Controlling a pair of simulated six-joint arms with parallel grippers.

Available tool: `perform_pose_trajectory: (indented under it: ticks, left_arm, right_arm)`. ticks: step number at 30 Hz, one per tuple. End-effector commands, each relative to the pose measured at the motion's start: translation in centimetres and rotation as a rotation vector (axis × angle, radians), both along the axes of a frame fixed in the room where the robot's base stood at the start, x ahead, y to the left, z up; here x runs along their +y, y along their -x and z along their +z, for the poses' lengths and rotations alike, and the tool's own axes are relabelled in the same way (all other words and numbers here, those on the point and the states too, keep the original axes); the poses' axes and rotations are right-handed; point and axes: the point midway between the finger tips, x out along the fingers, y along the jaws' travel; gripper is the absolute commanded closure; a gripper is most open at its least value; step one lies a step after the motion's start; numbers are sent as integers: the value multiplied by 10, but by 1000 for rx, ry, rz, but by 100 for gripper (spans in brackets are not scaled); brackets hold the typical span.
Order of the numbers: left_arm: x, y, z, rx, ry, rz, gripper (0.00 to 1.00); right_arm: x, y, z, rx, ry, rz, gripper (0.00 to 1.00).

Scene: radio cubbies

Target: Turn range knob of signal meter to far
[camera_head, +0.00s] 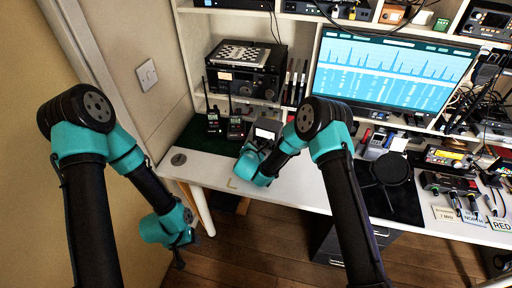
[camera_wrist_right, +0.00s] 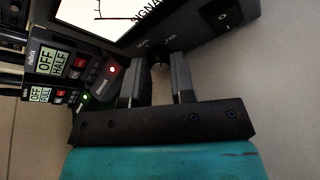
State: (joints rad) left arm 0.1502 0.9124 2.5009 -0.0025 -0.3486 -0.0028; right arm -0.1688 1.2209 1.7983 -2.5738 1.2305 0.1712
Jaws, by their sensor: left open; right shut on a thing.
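The signal meter (camera_head: 267,130) stands on the left part of the desk. The right wrist view shows its dark housing (camera_wrist_right: 195,35) close up, with a white dial marked "SIGNAL". The small dark range knob (camera_wrist_right: 158,64) is on its front, between the fingers of my right gripper (camera_wrist_right: 158,76), which is shut on it. In the head view my right wrist hides this gripper. My left gripper (camera_head: 179,262) hangs open over the floor in front of the desk, far from the meter.
Two handheld radios (camera_head: 213,122) with antennas stand left of the meter; in the right wrist view they (camera_wrist_right: 47,62) are close beside my gripper. A rocker switch (camera_wrist_right: 222,17) is on the meter. A monitor (camera_head: 390,70) stands behind.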

Motion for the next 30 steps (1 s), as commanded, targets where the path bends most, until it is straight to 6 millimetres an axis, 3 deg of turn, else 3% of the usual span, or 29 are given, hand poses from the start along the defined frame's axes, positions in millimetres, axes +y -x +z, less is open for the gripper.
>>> perform_pose_trajectory:
  ticks: [8,9,17,30]
  left_arm:
    - [0,0,0,0,0,0,51]
    - [0,0,0,0,0,0,51]
    - [0,0,0,0,0,0,51]
    - [0,0,0,0,0,0,51]
  right_arm:
    - [0,0,0,-2,-4,0,100]
    - [0,0,0,-2,-4,0,76]
    - [0,0,0,-2,-4,-1,51]
    - [0,0,0,15,34,-1,51]
